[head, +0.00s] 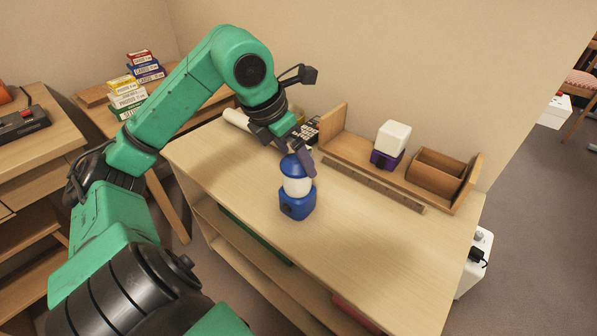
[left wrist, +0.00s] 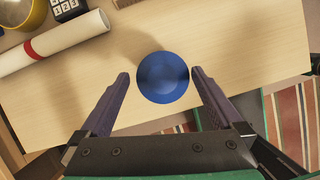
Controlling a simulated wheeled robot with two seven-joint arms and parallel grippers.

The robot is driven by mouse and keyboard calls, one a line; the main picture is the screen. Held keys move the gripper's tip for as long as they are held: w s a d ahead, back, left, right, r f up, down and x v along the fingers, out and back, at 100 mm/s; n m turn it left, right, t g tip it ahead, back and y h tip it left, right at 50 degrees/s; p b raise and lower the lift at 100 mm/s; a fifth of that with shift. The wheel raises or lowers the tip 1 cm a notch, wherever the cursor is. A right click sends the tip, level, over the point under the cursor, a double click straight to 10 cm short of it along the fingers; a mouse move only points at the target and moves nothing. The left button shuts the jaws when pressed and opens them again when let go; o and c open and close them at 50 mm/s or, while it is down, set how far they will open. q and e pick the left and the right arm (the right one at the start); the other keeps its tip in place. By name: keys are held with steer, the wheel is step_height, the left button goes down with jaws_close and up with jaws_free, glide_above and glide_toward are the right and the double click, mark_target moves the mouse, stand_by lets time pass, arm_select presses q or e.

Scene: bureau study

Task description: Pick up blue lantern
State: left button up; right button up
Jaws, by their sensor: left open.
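The blue lantern (head: 298,202) stands upright on the wooden desk top (head: 350,250). It has a blue base, a white middle and a blue cap. In the left wrist view its round blue cap (left wrist: 163,77) shows from above, between and slightly beyond the two fingertips. My left gripper (head: 290,158) is at the height of the lantern's cap, just behind it in the head view. Its fingers also show in the left wrist view (left wrist: 160,74), spread apart on either side of the cap with a gap to each. My right gripper is not in view.
A wooden desk organizer (head: 437,174) with a white-and-purple lantern (head: 391,146) stands along the wall side. A rolled paper (left wrist: 55,43) and a calculator (left wrist: 68,8) lie near the left end. The desk's front right is clear.

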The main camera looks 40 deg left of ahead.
mark_target(297, 191)
arm_select(q)
steer(key=x, duration=0.5)
steer(key=shift+s+d+f, duration=0.1)
steer(key=shift+s, duration=0.05)
jaws_close()
steer(key=c, duration=1.6)
jaws_free()
